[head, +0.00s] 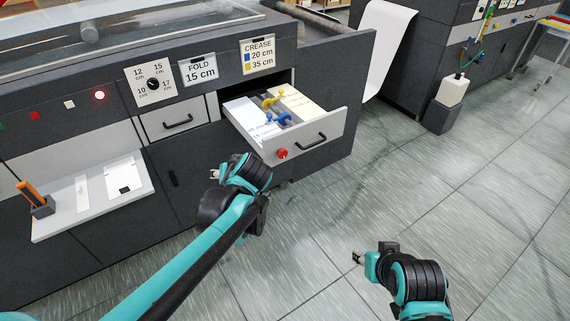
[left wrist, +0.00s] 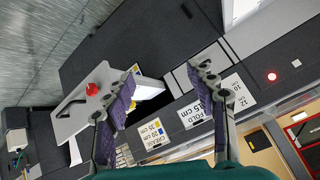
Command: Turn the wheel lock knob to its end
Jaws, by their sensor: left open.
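A red knob (head: 282,154) sits on the front of the open drawer (head: 318,146), left of its handle; the knob also shows in the left wrist view (left wrist: 92,89). I take it for the wheel lock knob. Inside the drawer are a yellow wheel piece (head: 272,99) and a blue wheel piece (head: 277,118). My left gripper (head: 228,165) is in front of the cabinet, left of the knob and apart from it. In the left wrist view its fingers (left wrist: 165,72) are spread and empty. My right gripper (head: 358,258) is over the floor at the lower right; its finger gap is unclear.
A closed drawer (head: 176,121) is left of the open one. Signs read FOLD 15 cm (head: 197,70) and CREASE 20 cm, 35 cm (head: 257,55). A dial (head: 153,83) has several marks. A shelf (head: 70,213) juts out at left. Floor right of the drawer is clear.

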